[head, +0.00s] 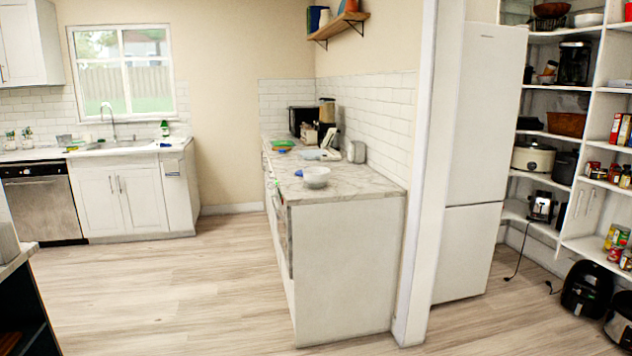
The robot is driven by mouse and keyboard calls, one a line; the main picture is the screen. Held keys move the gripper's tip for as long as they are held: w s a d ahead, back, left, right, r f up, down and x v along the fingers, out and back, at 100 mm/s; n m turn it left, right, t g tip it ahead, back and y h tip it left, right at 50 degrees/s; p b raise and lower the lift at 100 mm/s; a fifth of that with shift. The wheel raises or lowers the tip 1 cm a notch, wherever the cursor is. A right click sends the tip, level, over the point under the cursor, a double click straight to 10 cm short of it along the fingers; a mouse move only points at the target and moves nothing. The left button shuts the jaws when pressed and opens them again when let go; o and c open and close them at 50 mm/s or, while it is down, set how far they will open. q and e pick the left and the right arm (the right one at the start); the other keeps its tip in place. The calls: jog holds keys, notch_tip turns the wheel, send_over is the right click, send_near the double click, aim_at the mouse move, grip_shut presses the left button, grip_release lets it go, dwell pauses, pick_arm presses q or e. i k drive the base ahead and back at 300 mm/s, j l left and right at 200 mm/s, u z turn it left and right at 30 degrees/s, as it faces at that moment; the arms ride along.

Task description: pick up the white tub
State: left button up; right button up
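I cannot tell which thing is the white tub. A white bowl-like vessel (316,177) sits on the marble-look counter (358,187) in the middle of the head view. A low white container (588,19) stands on a high shelf at the top right. Another small white item (620,84) is on a shelf at the right edge, partly cut off by the frame. Neither of my grippers is in view.
Corner shelving (592,110) with several appliances and cans fills the right side. A white fridge (476,150) and a wall end (418,190) stand between it and the counter. An air fryer (587,289) is on the floor. The wooden floor (190,290) is open at left.

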aim_at(317, 176)
jog(key=i+j+z, duration=0.1)
jog(key=i+j, duration=0.8)
jog(key=i, duration=0.15)
jog(key=i+j+z, duration=0.1)
jog(key=i+j, duration=0.85)
jog(key=i, duration=0.1)
